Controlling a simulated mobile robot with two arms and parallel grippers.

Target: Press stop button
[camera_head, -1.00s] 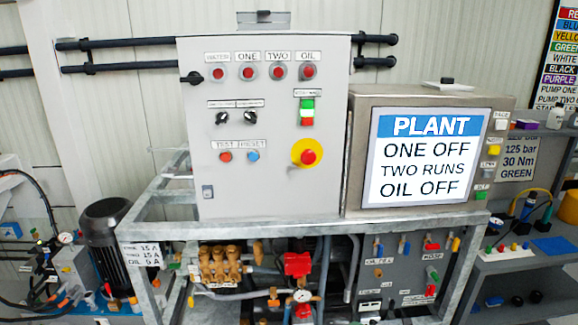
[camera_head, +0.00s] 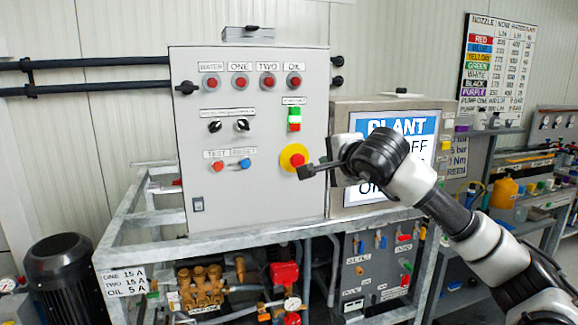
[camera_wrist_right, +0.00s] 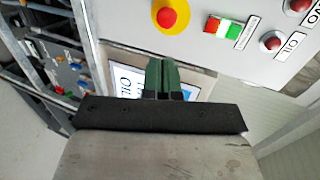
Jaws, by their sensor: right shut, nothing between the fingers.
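A red mushroom button on a yellow round plate (camera_head: 293,158) sits at the lower right of the grey control cabinet's front. It also shows at the top of the right wrist view (camera_wrist_right: 168,16). Above it is a small green and red switch (camera_head: 294,119), green on top and red below, also in the right wrist view (camera_wrist_right: 224,27). My right gripper (camera_head: 302,172) is shut and empty, its tips overlapping the yellow plate's lower right edge in the head view. In the right wrist view the shut fingers (camera_wrist_right: 165,66) point toward the cabinet, visibly apart from the red button. My left gripper is not in view.
The grey cabinet (camera_head: 243,188) carries red lamps or buttons along its top row, black knobs, and a red and a blue button. The plant screen (camera_head: 400,125), partly hidden by my right arm, stands just right of it. A metal frame (camera_head: 225,241) runs below.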

